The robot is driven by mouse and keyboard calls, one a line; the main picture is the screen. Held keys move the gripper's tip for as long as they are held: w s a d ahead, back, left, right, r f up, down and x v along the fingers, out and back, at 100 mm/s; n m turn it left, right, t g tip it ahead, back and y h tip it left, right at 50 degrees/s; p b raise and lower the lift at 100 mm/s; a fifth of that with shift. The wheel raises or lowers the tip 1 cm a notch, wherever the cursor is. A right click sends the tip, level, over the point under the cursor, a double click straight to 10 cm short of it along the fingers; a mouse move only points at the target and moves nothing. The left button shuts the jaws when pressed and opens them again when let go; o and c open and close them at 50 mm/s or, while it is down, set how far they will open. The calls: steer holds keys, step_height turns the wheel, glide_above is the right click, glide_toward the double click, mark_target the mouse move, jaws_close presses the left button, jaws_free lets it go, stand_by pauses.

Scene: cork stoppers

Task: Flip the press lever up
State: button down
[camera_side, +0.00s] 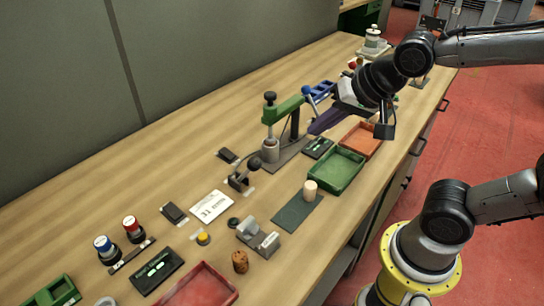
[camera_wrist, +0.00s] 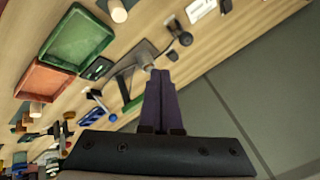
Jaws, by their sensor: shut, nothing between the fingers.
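The press has a green arm (camera_side: 284,110) over a grey base plate (camera_side: 287,158), with a black-knobbed plunger (camera_side: 269,98) standing upright at the arm's left end. A pale cylinder (camera_side: 271,151) is under the plunger. A thin dark rod stands beside the arm; I cannot tell surely whether it is the lever. My gripper (camera_side: 314,129), with purple fingers, is shut and empty, just right of the press and seemingly above the table. In the wrist view, the shut fingers (camera_wrist: 160,73) point towards the press base (camera_wrist: 140,58) and hide part of the press; the green arm (camera_wrist: 132,104) shows beside them.
A small black-knobbed lever device (camera_side: 240,180) stands left of the press. A blue rack (camera_side: 320,91) is behind my gripper. Green (camera_side: 336,170) and orange (camera_side: 362,138) trays lie in front. A cork (camera_side: 310,190) stands on a dark mat. The table behind the press is clear.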

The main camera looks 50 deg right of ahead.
steer(key=shift+w+a+f+g, duration=0.1)
steer(key=shift+a+f+g, duration=0.3)
steer(key=shift+f, duration=0.35)
steer(key=w+a+f, duration=0.3)
steer(key=w+f, duration=0.5)
steer(key=shift+w+a+f, duration=0.2)
steer(key=shift+w+f, duration=0.05)
steer(key=shift+f, duration=0.05)
stand_by(0.3)
steer(key=shift+w+r, duration=0.25)
